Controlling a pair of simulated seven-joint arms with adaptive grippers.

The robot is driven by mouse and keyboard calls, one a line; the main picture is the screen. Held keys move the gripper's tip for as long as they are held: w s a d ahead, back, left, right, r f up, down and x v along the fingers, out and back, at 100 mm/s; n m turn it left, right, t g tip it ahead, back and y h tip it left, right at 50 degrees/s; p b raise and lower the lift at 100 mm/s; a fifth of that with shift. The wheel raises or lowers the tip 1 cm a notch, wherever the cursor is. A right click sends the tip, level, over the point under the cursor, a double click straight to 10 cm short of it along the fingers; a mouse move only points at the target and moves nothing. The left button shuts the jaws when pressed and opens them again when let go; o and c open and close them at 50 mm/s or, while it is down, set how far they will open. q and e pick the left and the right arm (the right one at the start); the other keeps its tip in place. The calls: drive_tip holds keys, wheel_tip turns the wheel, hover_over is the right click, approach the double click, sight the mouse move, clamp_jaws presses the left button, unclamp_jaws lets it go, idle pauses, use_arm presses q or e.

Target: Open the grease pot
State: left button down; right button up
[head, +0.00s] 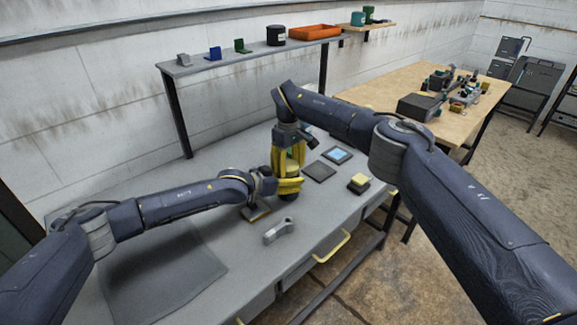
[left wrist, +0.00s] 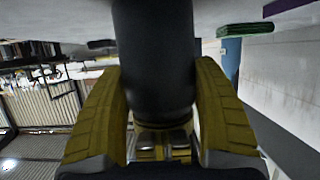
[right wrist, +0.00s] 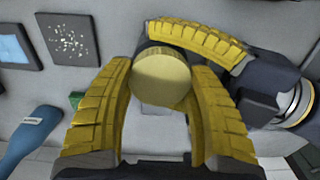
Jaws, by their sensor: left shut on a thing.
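The grease pot is a dark cylinder (left wrist: 153,60) in the left wrist view, with a round yellow lid (right wrist: 162,78) in the right wrist view. My left gripper (head: 290,187) is shut around the dark body from the side; its fingers press on both sides in the left wrist view (left wrist: 160,85). My right gripper (head: 287,162) points down from above. In the right wrist view its fingers (right wrist: 160,85) stand on either side of the lid; I cannot tell whether they press on it. The grippers hide most of the pot in the head view.
On the grey bench lie a grey metal part (head: 279,231), a dark plate (head: 319,171), a blue-screened panel (head: 337,155) and a yellow-topped block (head: 358,181). A dark mat (head: 165,275) covers the front left. A raised shelf (head: 235,58) runs behind.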

drive_tip(key=c, duration=0.6)
drive_tip(key=o, duration=1.2)
drive_tip(key=shift+r, duration=0.1)
drive_tip(key=shift+r, duration=2.2)
use_arm(q)
drive_tip(key=shift+c, duration=0.9)
unclamp_jaws()
drive_tip(key=v, duration=1.2)
